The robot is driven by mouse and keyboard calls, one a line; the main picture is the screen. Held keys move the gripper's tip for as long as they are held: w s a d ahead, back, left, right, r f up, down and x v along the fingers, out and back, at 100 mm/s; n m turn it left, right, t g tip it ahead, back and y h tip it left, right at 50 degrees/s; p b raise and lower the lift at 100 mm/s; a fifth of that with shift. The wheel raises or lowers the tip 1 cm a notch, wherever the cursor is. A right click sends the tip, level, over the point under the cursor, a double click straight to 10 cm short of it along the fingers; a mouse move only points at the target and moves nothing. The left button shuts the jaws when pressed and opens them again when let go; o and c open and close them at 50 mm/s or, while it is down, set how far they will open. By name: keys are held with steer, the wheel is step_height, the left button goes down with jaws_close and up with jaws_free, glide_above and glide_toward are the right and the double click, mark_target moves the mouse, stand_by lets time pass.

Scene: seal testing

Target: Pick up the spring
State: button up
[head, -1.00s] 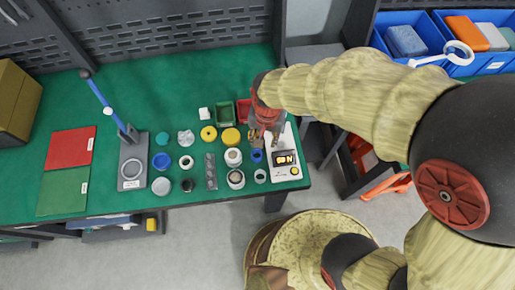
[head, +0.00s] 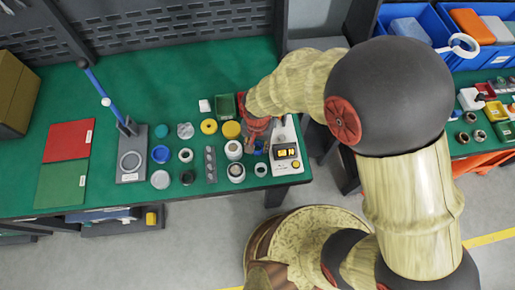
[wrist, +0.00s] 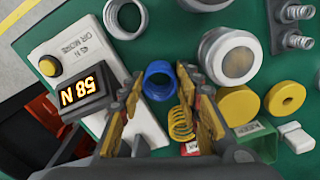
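A yellow coil spring (wrist: 181,123) shows in the wrist view between my gripper's fingers, close beside the right finger. I see no clear grip on it; the left finger is well apart from it. My gripper (wrist: 163,88) is open and points down at the table. In the head view my gripper (head: 260,147) is over the table's right end, and the arm hides the spring there.
A white force tester (wrist: 140,75) with a lit display stands close left of my gripper. Grey-white cylinders (wrist: 232,58), a yellow disc (wrist: 240,104), a yellow ring (wrist: 286,97) and a green bin (wrist: 262,140) crowd the right. A blue-armed stand (head: 131,150) is farther left. The green table (head: 130,88) is clearer behind.

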steer(key=shift+r, duration=0.1)
steer(key=c, duration=0.8)
